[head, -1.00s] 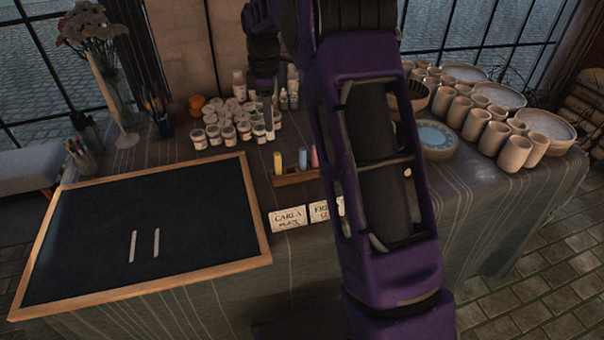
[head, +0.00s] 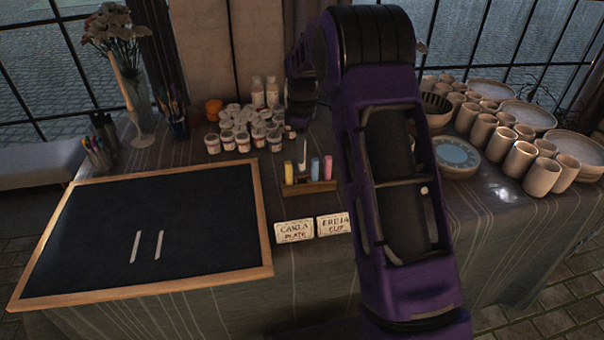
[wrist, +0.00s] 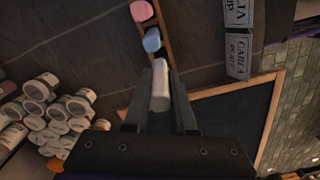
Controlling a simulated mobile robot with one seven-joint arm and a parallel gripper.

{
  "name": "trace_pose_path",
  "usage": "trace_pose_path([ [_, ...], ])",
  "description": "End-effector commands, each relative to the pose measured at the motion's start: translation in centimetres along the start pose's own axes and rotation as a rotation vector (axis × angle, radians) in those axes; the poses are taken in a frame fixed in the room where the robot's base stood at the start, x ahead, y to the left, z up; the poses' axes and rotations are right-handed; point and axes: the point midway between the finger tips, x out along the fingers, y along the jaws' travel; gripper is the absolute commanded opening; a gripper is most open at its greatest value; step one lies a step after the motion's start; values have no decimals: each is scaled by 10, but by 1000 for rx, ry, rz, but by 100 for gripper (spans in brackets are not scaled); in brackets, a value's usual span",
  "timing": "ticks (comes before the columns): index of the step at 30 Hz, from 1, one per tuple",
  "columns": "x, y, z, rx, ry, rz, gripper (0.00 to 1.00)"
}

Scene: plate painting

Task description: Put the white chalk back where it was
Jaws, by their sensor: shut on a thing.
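The white chalk (wrist: 160,88) is upright between the two fingers of my gripper (wrist: 161,84), which is shut on it. In the head view the white chalk (head: 302,154) shows as a pale stick over the small wooden holder (head: 318,187), between the yellow chalk (head: 289,172) and the blue chalk (head: 314,169). I cannot tell whether its lower end touches the holder. The pink chalk (head: 328,167) stands at the holder's right end. In the wrist view the blue chalk (wrist: 152,41) is just beyond my fingertips; the yellow one is hidden.
A wood-framed blackboard (head: 110,225) with two white strokes lies at left. Two name cards (head: 294,231) stand in front of the holder. Paint jars (head: 243,136) crowd behind it to the left. Cups (head: 515,160) and plates (head: 455,153) fill the right side.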

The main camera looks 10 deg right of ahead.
Motion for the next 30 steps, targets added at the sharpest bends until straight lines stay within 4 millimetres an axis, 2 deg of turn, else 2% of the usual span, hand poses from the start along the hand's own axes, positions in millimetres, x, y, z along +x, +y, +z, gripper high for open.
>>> trace_pose_path([
  [3, 18, 0, 0, 0, 0, 0, 0],
  [10, 34, 0, 0, 0, 0, -1, 0],
  [16, 64, 0, 0, -1, -1, -1, 0],
  [28, 71, 0, 0, 0, 0, 1, 0],
  [29, 71, 0, 0, 0, 0, 1, 26],
  [30, 71, 0, 0, 0, 0, 1, 33],
])
